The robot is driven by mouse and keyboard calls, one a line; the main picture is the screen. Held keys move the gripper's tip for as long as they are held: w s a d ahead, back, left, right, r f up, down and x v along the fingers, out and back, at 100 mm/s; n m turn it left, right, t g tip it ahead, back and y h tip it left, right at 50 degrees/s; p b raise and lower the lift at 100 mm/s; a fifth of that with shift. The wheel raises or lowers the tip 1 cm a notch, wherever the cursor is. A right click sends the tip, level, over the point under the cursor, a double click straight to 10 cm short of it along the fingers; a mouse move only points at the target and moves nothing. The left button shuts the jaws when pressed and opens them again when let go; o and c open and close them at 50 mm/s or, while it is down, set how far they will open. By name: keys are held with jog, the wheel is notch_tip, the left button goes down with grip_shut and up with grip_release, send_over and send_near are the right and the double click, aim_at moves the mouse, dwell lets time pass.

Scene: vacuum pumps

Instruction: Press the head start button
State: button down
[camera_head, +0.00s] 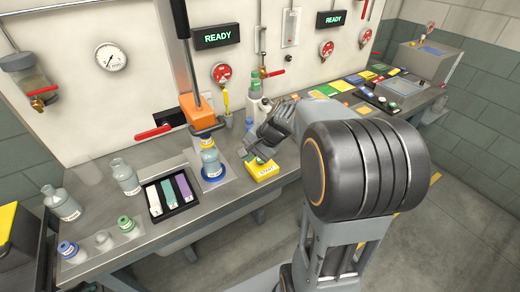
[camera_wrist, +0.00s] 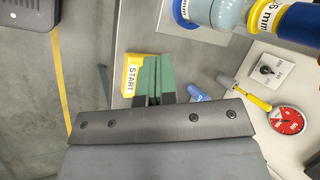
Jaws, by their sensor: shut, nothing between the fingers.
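A yellow box labelled START (camera_head: 262,171) sits on the front part of the grey bench, right of a bottle under the orange-headed press. It also shows in the wrist view (camera_wrist: 131,76), with its label at the left. My gripper (camera_head: 257,158) is low at the box, pointing down at it. In the wrist view its two green fingertips (camera_wrist: 156,76) are together with nothing between them, over the right side of the box. They hide the button there. I cannot tell whether the fingertips touch it.
A blue-capped bottle (camera_head: 210,162) stands on a blue ring just left of the box. A red-handled lever (camera_head: 152,133), a black tray (camera_head: 171,196) of coloured packs and several bottles lie further left. A red gauge (camera_wrist: 287,120) and yellow-handled tool (camera_wrist: 246,97) are nearby.

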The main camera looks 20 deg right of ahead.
jog(key=w+d+m+t+y+p, duration=0.1)
jog(key=w+d+m+t+p, duration=0.1)
jog(key=w+d+m, duration=0.4)
jog(key=shift+w+d+r+m+t+y+p, duration=0.3)
jog(key=shift+w+d+y+p, duration=0.15)
jog(key=shift+w+d, duration=0.3)
jog(key=shift+w+a+f, duration=0.1)
jog(key=shift+a, duration=0.05)
notch_tip(320, 180, down, 9)
jog(key=b, duration=0.6)
jog(key=shift+r, duration=0.2)
jog(key=shift+f+b, duration=0.1)
jog(key=shift+b, duration=0.3)
dwell(0.9)
jog(key=shift+f+b, duration=0.3)
